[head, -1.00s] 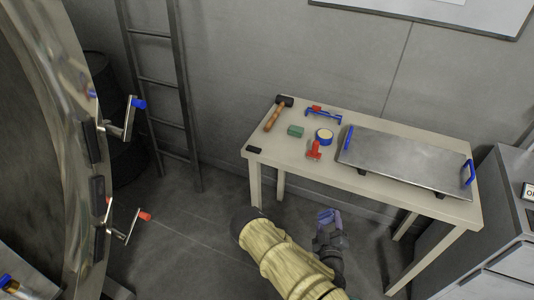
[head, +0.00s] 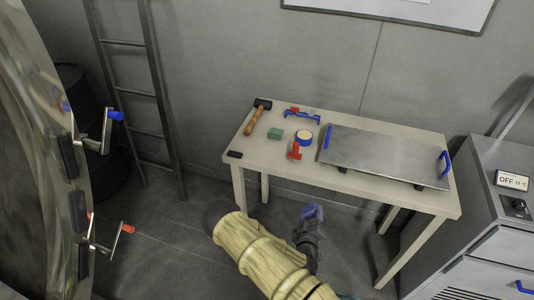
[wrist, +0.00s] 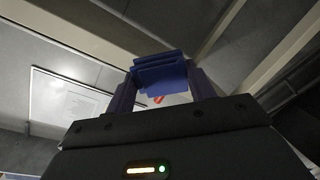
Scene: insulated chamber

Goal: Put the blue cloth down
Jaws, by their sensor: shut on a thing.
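My gripper (head: 310,222) is low in front of the table, below the tabletop's front edge in the head view. It is shut on the blue cloth (wrist: 160,72), which shows as a small folded dark-blue pad between the fingertips in the wrist view. In the head view the cloth (head: 313,212) is a small blue-purple patch at the gripper's end, apart from the table. The table (head: 262,168) is pale, with free surface along its front left.
On the table are a hammer (head: 255,118), a green block (head: 274,134), a blue-and-yellow roll (head: 304,137), a red tool (head: 295,151), a blue-handled tool (head: 302,116) and a metal plate (head: 380,157) with blue handles. A ladder (head: 155,95) stands left; a grey cabinet (head: 490,210) stands right.

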